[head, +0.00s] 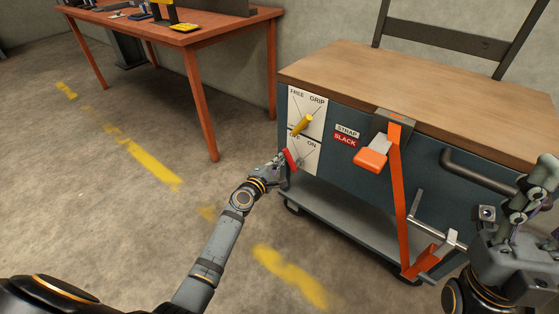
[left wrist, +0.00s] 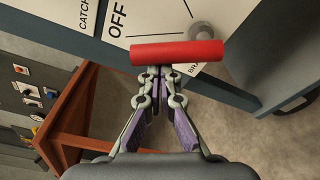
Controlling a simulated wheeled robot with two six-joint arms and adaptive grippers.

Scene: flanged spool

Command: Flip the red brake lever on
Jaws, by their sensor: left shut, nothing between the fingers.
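The red brake lever (head: 290,160) is on the lower white plate at the cart's left front corner. The plate is marked OFF and ON, and the red grip lies toward its left, OFF side.
A yellow lever (head: 303,124) sits just above on the FREE/GRIP plate. An orange strap (head: 398,200) hangs down the cart front (head: 350,185), beside a dark handle (head: 480,165). A red-brown table (head: 190,35) stands at the back left. The floor to the left is clear.

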